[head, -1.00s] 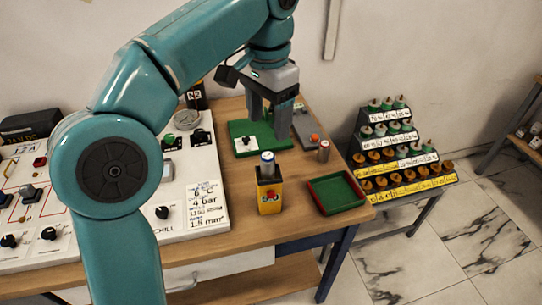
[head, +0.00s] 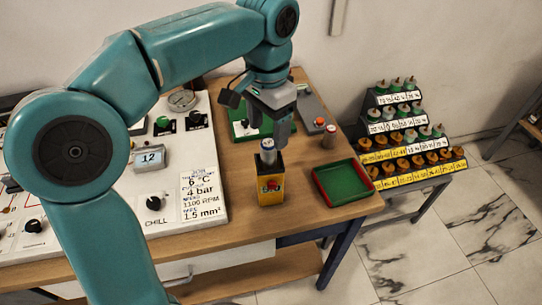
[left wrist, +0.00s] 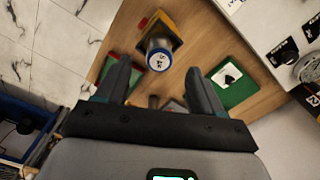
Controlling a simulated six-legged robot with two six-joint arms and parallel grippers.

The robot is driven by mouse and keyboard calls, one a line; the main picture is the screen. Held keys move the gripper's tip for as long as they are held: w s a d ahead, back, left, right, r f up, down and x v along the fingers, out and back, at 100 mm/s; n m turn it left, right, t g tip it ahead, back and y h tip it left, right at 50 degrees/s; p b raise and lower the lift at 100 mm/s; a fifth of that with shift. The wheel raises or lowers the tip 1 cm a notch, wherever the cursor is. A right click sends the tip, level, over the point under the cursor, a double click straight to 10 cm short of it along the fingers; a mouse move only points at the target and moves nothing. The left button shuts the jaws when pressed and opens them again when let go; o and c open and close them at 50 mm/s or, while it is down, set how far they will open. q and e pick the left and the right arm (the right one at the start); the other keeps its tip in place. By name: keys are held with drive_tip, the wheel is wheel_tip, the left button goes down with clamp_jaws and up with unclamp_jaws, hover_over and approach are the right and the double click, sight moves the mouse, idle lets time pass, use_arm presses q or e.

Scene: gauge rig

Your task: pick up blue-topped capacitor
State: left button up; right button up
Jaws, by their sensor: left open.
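The blue-topped capacitor (head: 267,149) is a silvery cylinder with a blue-rimmed white top. It stands upright in the top of a yellow and black box (head: 270,190) on the wooden table. My left gripper (head: 278,132) points down just behind and above the capacitor, open and empty. In the left wrist view, the capacitor (left wrist: 158,57) shows end-on between the tips of the left gripper (left wrist: 157,72), with a gap on each side. The box (left wrist: 160,25) shows behind it. My right gripper is not in view.
A red and green tray (head: 343,182) lies right of the box, with another small cylinder (head: 330,136) behind it. A green board (head: 245,127) lies behind the gripper. A white gauge panel (head: 190,185) stands left. A tiered rack (head: 410,150) is beyond the table's right edge.

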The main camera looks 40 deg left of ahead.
sight(267, 145)
use_arm(q)
drive_tip(key=shift+s+a+f, duration=0.2)
drive_tip(key=shift+s+f, duration=0.25)
drive_tip(key=shift+f, duration=0.1)
drive_tip(key=f, duration=0.4)
drive_tip(key=shift+w+d+b, duration=0.3)
drive_tip(key=shift+w, duration=0.1)
drive_tip(key=shift+f, duration=0.4)
drive_tip(key=shift+s+a, duration=0.15)
drive_tip(key=shift+s, duration=0.1)
drive_tip(key=shift+w, duration=0.2)
drive_tip(key=c, duration=1)
drive_tip(key=shift+s, duration=0.1)
drive_tip(key=shift+c, duration=1.2)
